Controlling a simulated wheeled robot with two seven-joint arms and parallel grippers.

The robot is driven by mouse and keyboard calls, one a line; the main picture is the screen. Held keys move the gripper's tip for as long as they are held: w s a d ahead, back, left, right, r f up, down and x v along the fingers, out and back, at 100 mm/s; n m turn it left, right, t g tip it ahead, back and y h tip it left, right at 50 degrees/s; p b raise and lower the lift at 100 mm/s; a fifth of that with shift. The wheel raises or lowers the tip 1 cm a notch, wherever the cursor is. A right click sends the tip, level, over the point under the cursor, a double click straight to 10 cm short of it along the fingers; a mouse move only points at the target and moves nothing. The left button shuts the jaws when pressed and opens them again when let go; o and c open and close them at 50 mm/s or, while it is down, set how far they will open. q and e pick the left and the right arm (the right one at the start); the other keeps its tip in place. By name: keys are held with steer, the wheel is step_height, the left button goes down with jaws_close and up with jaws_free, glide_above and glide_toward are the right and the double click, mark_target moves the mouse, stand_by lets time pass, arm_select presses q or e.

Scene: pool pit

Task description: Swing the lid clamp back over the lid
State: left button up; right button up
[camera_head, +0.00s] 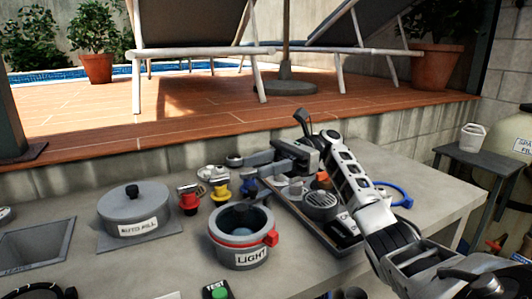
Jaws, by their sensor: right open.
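A grey round housing labelled LIGHT (241,251) stands on the counter. It is open at the top, with a rounded grey part inside. A red band runs round its rim, with a red clamp block (271,238) at its right side. A grey pot labelled AUTO FILL (134,212) stands to the left with its knobbed lid on. Which of these the task's lid clamp belongs to, I cannot tell for sure. My right gripper (239,168) is open, its fingers pointing left, behind and above the LIGHT housing, apart from it. My left gripper is not in view.
A tray (288,211) with parts lies beneath my right arm. Red (188,201) and yellow (221,188) fittings stand behind the LIGHT housing. A green TEST button (219,293) is at the front, a sunken basin (35,247) at left. A low wall bounds the back.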

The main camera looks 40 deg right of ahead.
steer(key=s+a+r, duration=0.6)
steer(key=s+a, duration=0.1)
steer(key=s, duration=0.1)
steer(key=shift+s, duration=0.15)
steer(key=shift+d, duration=0.1)
stand_by(0.4)
